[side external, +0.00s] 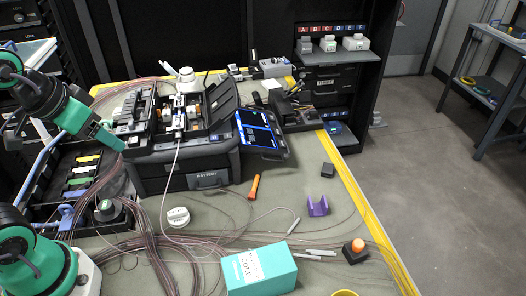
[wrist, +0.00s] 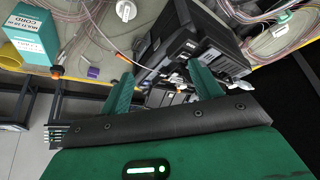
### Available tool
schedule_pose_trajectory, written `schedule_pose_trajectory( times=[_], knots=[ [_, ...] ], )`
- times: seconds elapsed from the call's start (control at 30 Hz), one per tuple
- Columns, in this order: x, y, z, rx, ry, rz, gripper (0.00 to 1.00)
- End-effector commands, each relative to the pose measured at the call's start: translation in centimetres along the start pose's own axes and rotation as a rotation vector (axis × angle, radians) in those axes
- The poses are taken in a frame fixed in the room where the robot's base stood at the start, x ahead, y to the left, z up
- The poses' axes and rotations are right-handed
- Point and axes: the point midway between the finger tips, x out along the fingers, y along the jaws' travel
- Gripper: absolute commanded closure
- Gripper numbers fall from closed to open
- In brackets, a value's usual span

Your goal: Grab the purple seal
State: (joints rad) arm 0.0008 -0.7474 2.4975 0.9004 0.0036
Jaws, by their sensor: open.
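The purple seal (side external: 318,206) is a small U-shaped piece standing on the grey table mat, right of centre in the side view. It also shows small in the wrist view (wrist: 93,72), left of my fingers. My gripper (side external: 114,141) is at the left of the side view, beside the splicing machine and far from the seal. In the wrist view my gripper (wrist: 162,82) has its two green fingers apart, with nothing held between them. The machine's dark body shows beyond the fingers.
The splicer (side external: 185,150) with its tilted screen (side external: 257,130) stands between my gripper and the seal. An orange-handled tool (side external: 254,186), a black block (side external: 327,170), a teal box (side external: 259,270) and an orange-topped button (side external: 355,250) lie around the seal. Loose cables cross the mat.

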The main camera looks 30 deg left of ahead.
Motion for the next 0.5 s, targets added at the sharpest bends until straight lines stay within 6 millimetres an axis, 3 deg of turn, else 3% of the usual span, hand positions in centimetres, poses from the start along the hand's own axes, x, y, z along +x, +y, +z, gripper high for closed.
schedule_pose_trajectory(
  times=[0.27,0.5],
  knots=[
    [0.0,0.8,-2.1,0.116,-0.026,0.016,0.36],
    [0.4,2.6,-6.2,0.358,-0.069,0.051,0.36]
  ],
)
